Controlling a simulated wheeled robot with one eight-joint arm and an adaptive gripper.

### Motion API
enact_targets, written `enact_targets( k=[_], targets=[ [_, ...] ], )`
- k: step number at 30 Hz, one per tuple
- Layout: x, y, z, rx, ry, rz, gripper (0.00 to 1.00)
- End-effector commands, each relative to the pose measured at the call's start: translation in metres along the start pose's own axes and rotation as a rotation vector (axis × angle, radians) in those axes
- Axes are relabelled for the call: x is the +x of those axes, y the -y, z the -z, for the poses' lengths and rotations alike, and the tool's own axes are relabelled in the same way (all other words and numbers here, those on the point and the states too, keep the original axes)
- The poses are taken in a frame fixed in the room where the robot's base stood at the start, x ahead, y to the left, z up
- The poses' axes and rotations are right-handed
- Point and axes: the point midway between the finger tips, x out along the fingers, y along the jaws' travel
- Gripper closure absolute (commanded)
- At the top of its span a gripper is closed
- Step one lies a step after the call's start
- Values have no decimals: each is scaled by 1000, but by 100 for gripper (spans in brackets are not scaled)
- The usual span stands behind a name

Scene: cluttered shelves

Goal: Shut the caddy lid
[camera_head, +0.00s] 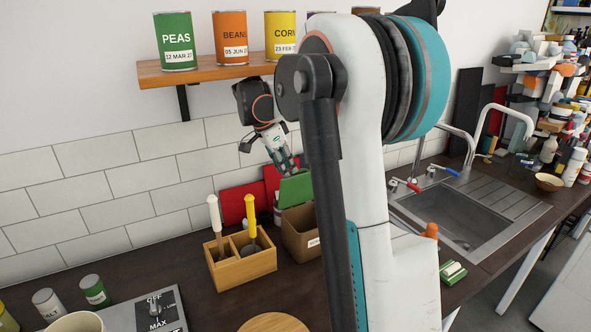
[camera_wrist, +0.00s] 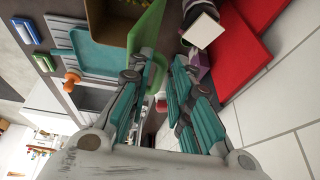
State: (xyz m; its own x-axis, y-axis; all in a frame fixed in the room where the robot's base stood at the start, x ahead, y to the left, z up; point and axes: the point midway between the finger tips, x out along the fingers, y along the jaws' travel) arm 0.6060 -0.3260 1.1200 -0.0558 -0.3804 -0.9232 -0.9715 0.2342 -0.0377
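The caddy (camera_head: 299,238) is a brown box on the counter, partly hidden behind my arm in the head view. It also shows at the top of the wrist view (camera_wrist: 96,22). Its green lid (camera_head: 296,189) is raised, standing up and tilted above the box. In the wrist view the lid (camera_wrist: 148,28) runs beside the tip of one finger. My gripper (camera_head: 287,165) is just above the lid's top edge. In the wrist view my gripper (camera_wrist: 163,66) has its teal fingers apart with nothing held between them. I cannot tell whether a finger touches the lid.
A wooden utensil holder (camera_head: 241,266) stands left of the caddy. Red panels (camera_head: 240,202) lean on the tiled wall behind. A wooden shelf (camera_head: 210,74) with cans is above my gripper. The sink (camera_head: 455,215) is to the right.

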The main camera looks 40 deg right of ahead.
Motion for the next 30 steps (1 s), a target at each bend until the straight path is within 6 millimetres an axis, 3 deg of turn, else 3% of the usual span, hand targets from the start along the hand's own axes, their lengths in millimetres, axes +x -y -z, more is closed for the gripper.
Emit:
enact_targets(
  k=[6, 21, 24, 30],
  targets=[
    [14, 3, 31, 2, 0, 0, 80],
    [24, 3, 30, -1, 0, 1, 80],
    [24, 3, 30, -1, 0, 1, 100],
    [24, 3, 30, 0, 0, 2, 100]
  ],
)
